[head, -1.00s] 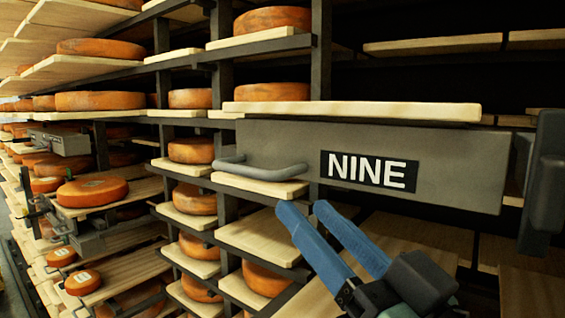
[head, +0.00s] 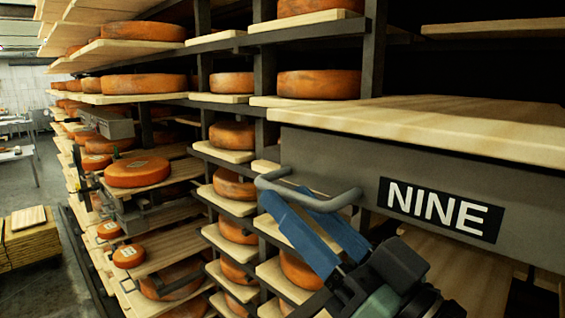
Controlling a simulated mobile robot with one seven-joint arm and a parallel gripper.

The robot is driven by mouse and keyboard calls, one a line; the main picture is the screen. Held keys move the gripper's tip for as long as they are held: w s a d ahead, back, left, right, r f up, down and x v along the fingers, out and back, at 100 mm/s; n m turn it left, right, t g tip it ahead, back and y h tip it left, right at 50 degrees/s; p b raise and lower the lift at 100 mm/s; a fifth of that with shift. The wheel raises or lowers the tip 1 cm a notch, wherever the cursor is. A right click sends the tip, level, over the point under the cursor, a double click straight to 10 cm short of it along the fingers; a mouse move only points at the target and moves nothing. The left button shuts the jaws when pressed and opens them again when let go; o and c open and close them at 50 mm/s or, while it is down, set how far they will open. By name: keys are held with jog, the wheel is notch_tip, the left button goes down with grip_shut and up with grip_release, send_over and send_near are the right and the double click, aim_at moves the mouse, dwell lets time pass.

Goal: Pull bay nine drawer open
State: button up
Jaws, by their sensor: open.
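The bay nine drawer is a long grey front (head: 335,160) with a black plate reading NINE (head: 440,208) and a pale wooden board (head: 450,125) on top, at the right of the head view. A grey bar handle (head: 345,199) juts from the left part of the front. My gripper (head: 288,196) has two blue fingers, spread apart, with their tips at the handle. The handle bar crosses the fingers near their tips, seemingly between them. I cannot tell whether they touch it. Where the drawer meets its bay is hidden.
Racks of orange cheese wheels (head: 319,84) on wooden boards fill the middle and left. A mechanism with a cheese wheel (head: 138,171) projects from the rack at left. Stacked boards (head: 30,240) stand on the floor at far left, with open floor beside them.

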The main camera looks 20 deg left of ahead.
jog(key=shift+p+x, duration=0.5)
jog(key=shift+x, duration=0.95)
jog(key=shift+c, duration=0.3)
grip_shut()
